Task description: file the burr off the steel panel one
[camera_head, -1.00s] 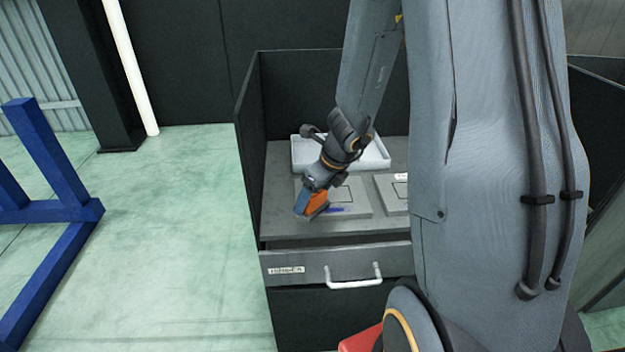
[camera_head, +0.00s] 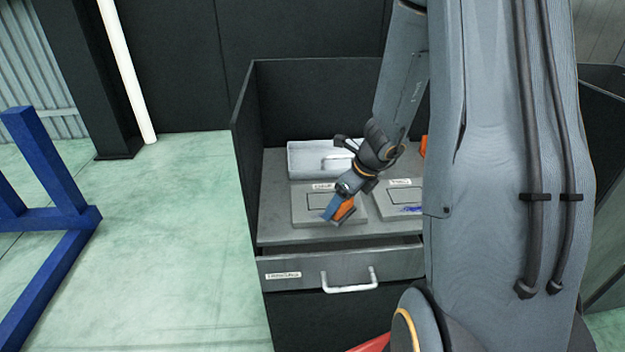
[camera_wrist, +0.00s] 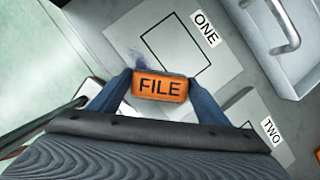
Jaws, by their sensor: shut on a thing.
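My gripper (camera_head: 340,208) is shut on an orange block marked FILE (camera_wrist: 160,87), which also shows in the head view (camera_head: 346,209). In the wrist view, steel panel one (camera_wrist: 190,85) is a flat grey plate with a black outlined square and a ONE label (camera_wrist: 205,29). A bluish-purple smudge (camera_wrist: 128,60) lies on it beside the outline. In the head view, panel one (camera_head: 302,213) is the left plate, and my gripper is over its front right part. Whether the file touches the plate cannot be told. The block hides part of the panel.
Panel two (camera_head: 383,208) is to the right, with a blue mark on it. A pale tray (camera_head: 300,162) stands behind the plates. A drawer with a handle (camera_head: 350,283) is below, slightly open. Tall dark walls (camera_head: 262,110) enclose the bench. A blue frame (camera_head: 50,170) stands left.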

